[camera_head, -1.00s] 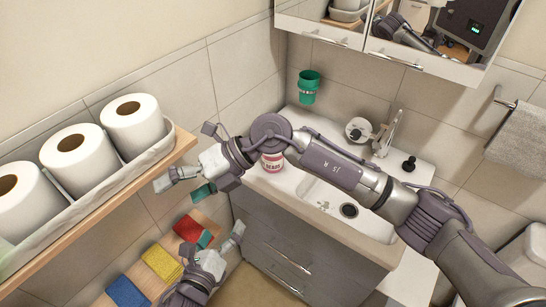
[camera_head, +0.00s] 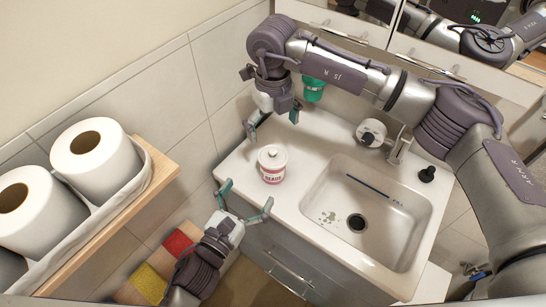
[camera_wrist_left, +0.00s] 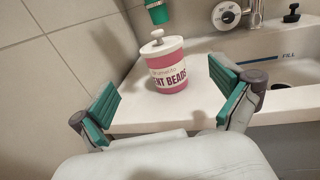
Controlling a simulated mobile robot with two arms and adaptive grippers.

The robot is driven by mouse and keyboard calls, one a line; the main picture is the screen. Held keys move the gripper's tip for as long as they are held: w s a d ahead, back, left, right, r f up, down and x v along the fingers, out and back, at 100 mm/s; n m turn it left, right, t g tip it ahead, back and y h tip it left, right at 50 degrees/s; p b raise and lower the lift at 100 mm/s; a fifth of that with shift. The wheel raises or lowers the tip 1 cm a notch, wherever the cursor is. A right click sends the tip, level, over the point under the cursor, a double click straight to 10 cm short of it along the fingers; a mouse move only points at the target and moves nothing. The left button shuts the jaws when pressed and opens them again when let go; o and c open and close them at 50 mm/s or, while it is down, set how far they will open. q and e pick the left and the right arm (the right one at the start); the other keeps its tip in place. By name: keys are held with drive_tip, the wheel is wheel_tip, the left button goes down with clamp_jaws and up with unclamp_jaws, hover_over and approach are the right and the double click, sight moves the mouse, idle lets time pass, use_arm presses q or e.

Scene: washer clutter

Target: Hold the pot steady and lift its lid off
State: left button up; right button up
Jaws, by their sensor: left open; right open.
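The pot (camera_wrist_left: 169,75) and the lid knob (camera_wrist_left: 157,34) also show in the left wrist view, ahead and between the fingers. My left gripper (camera_head: 247,196) is open and empty, in front of the pot at the counter's front edge, apart from it. My right gripper (camera_head: 272,122) is open and empty, pointing down behind and above the pot.
The basin (camera_head: 330,192) and tap (camera_head: 399,148) are right of the pot. A green cup (camera_head: 313,90) is on the back wall. A wooden shelf (camera_head: 128,206) with paper rolls (camera_head: 96,153) stands at the left. Coloured cloths (camera_head: 178,242) lie lower left.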

sight(278, 148)
use_arm(q)
drive_tip(key=shift+w+d+r, duration=0.3)
drive_tip(key=shift+w+d, duration=0.4)
drive_tip(key=shift+w, duration=0.25)
use_arm(e)
drive_tip(key=shift+s+r, duration=0.25)
drive_tip(key=shift+s, duration=0.35)
use_arm(q)
drive_tip(key=x, duration=0.8)
drive_tip(key=shift+w+f, duration=0.1)
drive_tip(key=shift+f, duration=0.05)
use_arm(e)
drive_tip(key=shift+w+f, duration=0.2)
drive_tip(key=shift+w, duration=0.1)
use_arm(q)
drive_tip(key=shift+w+d, duration=0.25)
drive_tip(key=shift+w, duration=0.25)
use_arm(e)
drive_tip(key=shift+s, duration=0.1)
use_arm(q)
drive_tip(key=shift+w+d, duration=0.1)
drive_tip(key=shift+w, duration=0.15)
